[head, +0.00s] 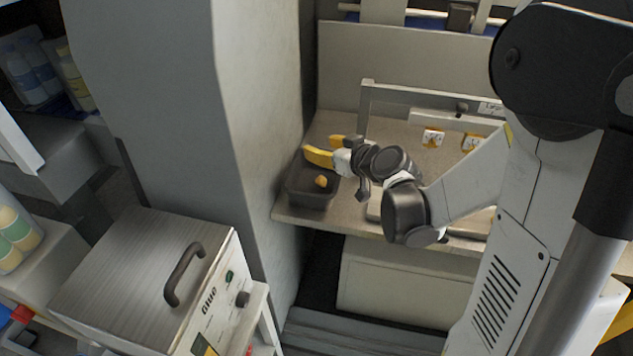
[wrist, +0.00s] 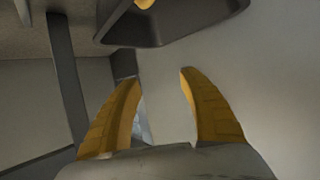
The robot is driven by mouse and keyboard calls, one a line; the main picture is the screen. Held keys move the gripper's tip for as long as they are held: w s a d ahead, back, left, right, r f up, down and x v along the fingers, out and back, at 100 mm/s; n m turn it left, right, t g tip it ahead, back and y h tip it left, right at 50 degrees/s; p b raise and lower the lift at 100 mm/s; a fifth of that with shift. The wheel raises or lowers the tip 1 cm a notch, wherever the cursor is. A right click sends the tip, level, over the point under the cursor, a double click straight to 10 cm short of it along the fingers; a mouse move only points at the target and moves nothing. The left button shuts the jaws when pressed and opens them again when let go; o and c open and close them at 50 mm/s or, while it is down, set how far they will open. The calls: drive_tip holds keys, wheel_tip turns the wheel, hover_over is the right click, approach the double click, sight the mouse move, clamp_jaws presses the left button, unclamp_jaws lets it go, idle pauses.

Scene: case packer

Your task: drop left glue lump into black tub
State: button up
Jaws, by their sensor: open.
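The black tub (head: 311,196) stands on the beige worktop at its left end, against the grey column. An orange-yellow glue lump (head: 321,181) shows inside the tub. In the wrist view the tub (wrist: 172,32) is at the top, with part of the lump (wrist: 145,3) at the picture's upper edge. My gripper (head: 326,147) has yellow fingers and is above and behind the tub in the head view. In the wrist view its fingers (wrist: 160,78) are spread apart with nothing between them. No other lump is clearly visible.
A grey metal frame (head: 430,95) stands on the worktop behind my arm, with yellow warning labels (head: 432,138) below it. The grey column (head: 258,110) is close on the left. A metal glue unit (head: 150,270) with a dark handle is at front left.

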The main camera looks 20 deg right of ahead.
drive_tip(key=v, duration=1.2)
drive_tip(key=shift+f, duration=0.1)
drive_tip(key=s+a+m+g+h, duration=0.1)
drive_tip(key=s+a+g+h, duration=0.1)
drive_tip(key=s, duration=0.5)
drive_tip(key=s+a+f+m+g+h, duration=0.1)
drive_tip(key=s+a+m+g+h, duration=0.1)
drive_tip(key=s, duration=0.6)
drive_tip(key=shift+a+g, duration=0.35)
drive_tip(key=shift+g, duration=0.55)
drive_tip(key=shift+f, duration=0.15)
